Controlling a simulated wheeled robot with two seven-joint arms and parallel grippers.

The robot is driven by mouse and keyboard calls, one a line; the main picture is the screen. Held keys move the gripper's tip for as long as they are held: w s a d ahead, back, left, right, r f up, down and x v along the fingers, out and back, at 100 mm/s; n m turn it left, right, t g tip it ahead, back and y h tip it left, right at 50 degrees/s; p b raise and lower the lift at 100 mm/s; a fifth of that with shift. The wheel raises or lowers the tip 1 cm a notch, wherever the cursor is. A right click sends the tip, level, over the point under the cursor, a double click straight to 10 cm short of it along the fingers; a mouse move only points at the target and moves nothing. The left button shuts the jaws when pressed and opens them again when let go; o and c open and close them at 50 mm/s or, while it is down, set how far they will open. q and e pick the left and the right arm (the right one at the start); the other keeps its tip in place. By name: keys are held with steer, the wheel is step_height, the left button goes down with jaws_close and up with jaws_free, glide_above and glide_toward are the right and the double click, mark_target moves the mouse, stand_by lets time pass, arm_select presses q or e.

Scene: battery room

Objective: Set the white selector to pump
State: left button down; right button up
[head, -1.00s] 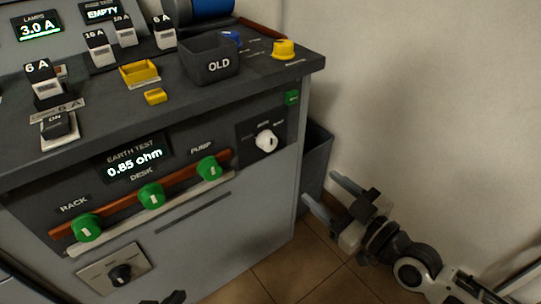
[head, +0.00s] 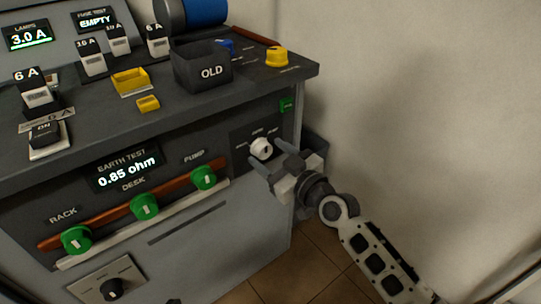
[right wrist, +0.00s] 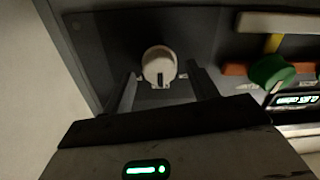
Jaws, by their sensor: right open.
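The white selector (head: 261,148) is a round knob on a dark panel at the right end of the cabinet front. Small labels around it are too blurred to read fully. In the right wrist view the selector (right wrist: 159,66) shows a dark pointer mark and lies just beyond and between my fingertips. My right gripper (head: 268,154) is open, its two fingers pointing at the panel on either side of the knob. It also shows in the right wrist view (right wrist: 160,88), with no grip on the knob. My left gripper is not clearly in view.
Green knobs marked rack (head: 76,239), desk (head: 145,206) and pump (head: 203,177) sit left of the selector. The desktop holds a dark bin marked OLD (head: 203,72) and a yellow knob (head: 277,57). A wall stands close on the right.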

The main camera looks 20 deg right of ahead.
steer(key=shift+w, duration=0.15)
steer(key=shift+c, duration=0.2)
steer(key=c, duration=0.9)
steer(key=shift+c, duration=0.2)
